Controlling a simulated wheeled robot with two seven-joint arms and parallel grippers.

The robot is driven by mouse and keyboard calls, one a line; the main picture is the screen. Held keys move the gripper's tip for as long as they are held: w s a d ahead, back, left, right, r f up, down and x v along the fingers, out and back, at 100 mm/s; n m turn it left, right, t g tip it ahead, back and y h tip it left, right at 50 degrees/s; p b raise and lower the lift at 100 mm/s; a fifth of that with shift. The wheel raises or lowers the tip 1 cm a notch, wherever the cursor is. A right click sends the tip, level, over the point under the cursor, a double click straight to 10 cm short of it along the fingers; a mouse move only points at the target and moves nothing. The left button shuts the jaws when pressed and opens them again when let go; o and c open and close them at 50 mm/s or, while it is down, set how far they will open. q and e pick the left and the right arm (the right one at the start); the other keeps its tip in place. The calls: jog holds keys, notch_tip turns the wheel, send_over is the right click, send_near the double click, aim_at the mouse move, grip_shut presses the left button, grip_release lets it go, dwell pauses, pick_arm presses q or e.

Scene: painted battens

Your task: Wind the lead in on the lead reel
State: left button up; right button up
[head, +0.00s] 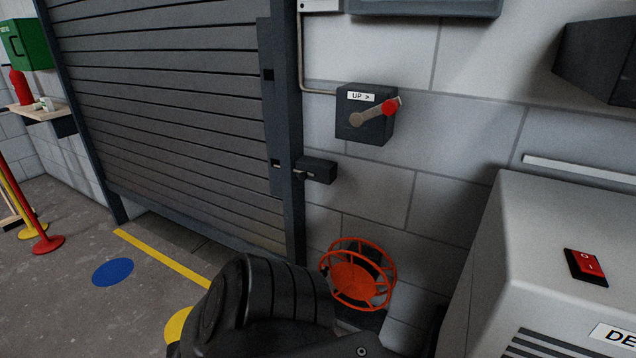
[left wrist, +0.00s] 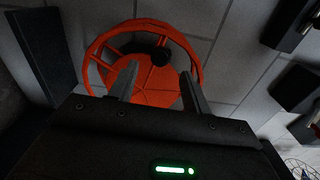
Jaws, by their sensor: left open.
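The lead reel (head: 358,278) is an orange spoked wheel low on the block wall, right of the shutter's post. In the left wrist view the reel (left wrist: 146,93) fills the upper middle, with a dark round knob (left wrist: 161,56) in front of its upper part. My left gripper (left wrist: 158,74) is open; its two fingers point at the reel, with the knob between and just beyond the tips. I cannot tell whether they touch it. In the head view my black arm covers the area left of and below the reel. My right gripper is not in view.
A grey roller shutter (head: 170,110) stands left of the reel. A crank box (head: 366,114) marked "UP >" and a dark latch block (head: 316,170) are above it. A grey cabinet (head: 560,240) with a red switch (head: 586,266) stands close on the right.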

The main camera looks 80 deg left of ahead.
pick_arm(q)
jog(key=v, duration=0.5)
jog(key=shift+s+d, duration=0.25)
jog(key=shift+d, duration=0.05)
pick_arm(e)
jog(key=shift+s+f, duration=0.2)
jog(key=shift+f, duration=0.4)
